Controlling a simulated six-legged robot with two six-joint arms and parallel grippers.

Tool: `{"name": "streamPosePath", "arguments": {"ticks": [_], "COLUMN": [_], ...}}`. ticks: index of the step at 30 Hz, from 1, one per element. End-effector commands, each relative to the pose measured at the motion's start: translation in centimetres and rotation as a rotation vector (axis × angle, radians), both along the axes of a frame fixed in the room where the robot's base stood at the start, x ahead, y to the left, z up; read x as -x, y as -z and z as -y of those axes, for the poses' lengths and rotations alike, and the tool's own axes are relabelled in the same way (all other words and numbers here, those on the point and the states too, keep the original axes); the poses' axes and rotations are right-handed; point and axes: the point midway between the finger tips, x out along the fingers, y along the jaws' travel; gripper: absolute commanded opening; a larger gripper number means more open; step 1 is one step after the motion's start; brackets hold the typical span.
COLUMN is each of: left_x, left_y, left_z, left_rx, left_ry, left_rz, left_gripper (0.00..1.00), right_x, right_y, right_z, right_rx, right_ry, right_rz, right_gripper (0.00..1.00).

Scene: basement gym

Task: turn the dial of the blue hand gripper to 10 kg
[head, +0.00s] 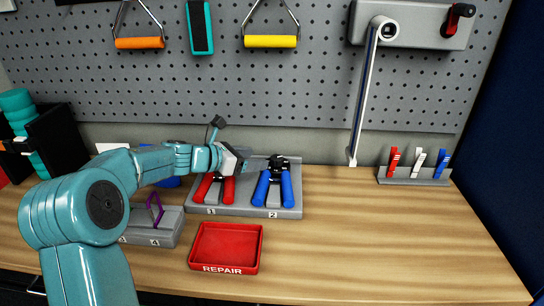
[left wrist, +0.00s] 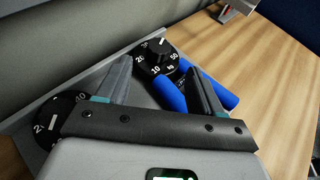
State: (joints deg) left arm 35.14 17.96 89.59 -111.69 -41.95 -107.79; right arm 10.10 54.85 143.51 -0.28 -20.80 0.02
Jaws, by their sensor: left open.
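The blue hand gripper (head: 274,183) lies in place 2 of a grey tray (head: 250,211), its two blue handles toward the front and its black dial end toward the wall. In the left wrist view its dial (left wrist: 157,58) shows white numbers, including 10 and 50, and a white mark near the top; I cannot tell the exact setting. My left gripper (head: 243,157) is open just left of the blue hand gripper's dial end. In the left wrist view its fingers (left wrist: 160,78) stand apart with the dial beyond and between them. My right gripper is not in view.
A red hand gripper (head: 212,188) lies in place 1; its dial (left wrist: 62,116) is partly hidden by my left gripper. A red REPAIR tray (head: 226,271) stands in front. A rack with clips (head: 415,177) is at the right. The wooden bench is clear right of the trays.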

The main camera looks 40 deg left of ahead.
Motion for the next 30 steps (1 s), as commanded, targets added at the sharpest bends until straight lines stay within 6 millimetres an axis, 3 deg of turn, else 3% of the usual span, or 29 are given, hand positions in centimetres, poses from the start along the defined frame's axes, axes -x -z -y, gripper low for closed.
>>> {"name": "streamPosePath", "arguments": {"ticks": [3, 10, 23, 28, 30], "left_x": [-2.6, -6.0, -7.1, -7.1, -7.1], "left_y": [1.1, 2.5, 3.0, 3.0, 3.0], "left_z": [0.9, 1.8, 2.0, 2.0, 2.0], "left_rx": [0.001, -0.001, 0.000, 0.000, 0.000], "left_ry": [0.004, 0.001, 0.000, 0.000, 0.000], "left_rz": [0.000, 0.000, 0.001, 0.001, 0.001], "left_gripper": [0.67, 0.67, 0.67, 0.11, 0.10], "right_x": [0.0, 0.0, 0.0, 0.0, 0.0], "right_y": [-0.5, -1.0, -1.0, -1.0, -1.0], "right_z": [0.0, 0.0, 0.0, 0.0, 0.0], "right_rx": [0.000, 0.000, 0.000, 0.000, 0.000], "right_ry": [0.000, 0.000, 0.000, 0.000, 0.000], "right_rz": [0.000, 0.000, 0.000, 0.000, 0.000], "right_gripper": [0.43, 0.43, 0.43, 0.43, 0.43]}}
